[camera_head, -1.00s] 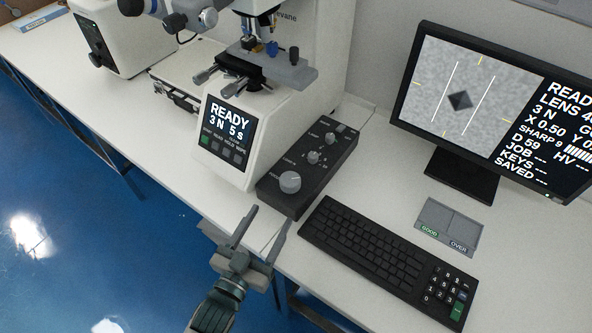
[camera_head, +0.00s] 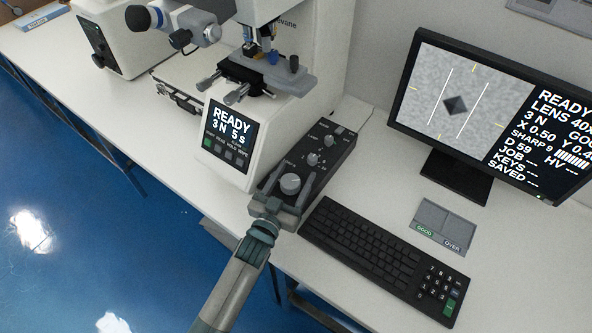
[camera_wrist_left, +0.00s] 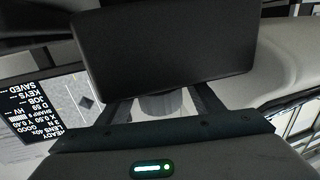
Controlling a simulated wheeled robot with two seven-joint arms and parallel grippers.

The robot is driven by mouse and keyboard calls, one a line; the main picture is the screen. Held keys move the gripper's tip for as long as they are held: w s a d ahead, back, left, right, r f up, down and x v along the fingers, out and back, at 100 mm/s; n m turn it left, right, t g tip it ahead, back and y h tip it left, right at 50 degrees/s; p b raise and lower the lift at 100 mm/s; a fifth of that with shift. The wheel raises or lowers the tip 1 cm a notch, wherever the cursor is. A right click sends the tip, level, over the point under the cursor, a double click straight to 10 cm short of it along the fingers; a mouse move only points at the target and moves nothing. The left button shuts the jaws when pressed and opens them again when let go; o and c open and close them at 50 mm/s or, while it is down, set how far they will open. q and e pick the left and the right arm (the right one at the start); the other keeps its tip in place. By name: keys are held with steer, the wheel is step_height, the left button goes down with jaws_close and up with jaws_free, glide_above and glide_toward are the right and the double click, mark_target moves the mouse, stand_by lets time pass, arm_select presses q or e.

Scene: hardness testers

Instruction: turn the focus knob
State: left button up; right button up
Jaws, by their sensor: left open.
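A black control box (camera_head: 318,158) lies on the bench beside the hardness tester, with several round grey knobs on top. The largest knob (camera_head: 290,183) is at its near end; its label is too small to read, so I cannot tell for sure that it is the focus knob. My left gripper (camera_head: 287,188) is open, with one finger on each side of this knob. In the left wrist view the grey knob (camera_wrist_left: 161,104) shows between the two fingers, partly hidden by the gripper body. Contact cannot be made out. My right gripper is not in view.
The white tester with a READY screen (camera_head: 228,132) stands close on the left. A keyboard (camera_head: 372,250) lies close on the right. A monitor (camera_head: 490,115) shows a dark diamond between two white lines. A grey GOOD/OVER pad (camera_head: 443,226) lies beyond the keyboard.

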arm_select(q)
steer(key=shift+w+d, duration=0.25)
steer(key=shift+w, duration=0.35)
steer(key=c, duration=1.1)
steer(key=shift+o, duration=0.2)
steer(key=shift+d+r+m+g+h+p, duration=0.1)
steer(key=shift+m+g+h+p, duration=0.25)
steer(key=shift+h, duration=0.25)
steer(key=shift+m, duration=0.25)
steer(key=shift+s+d+m+g+h, duration=0.1)
steer(key=shift+d+m+g+h, duration=0.05)
steer(key=shift+m+g+h, duration=0.3)
steer(key=shift+s+d+m+g+h, duration=0.1)
steer(key=shift+m+g+h, duration=0.1)
steer(key=shift+h, duration=0.35)
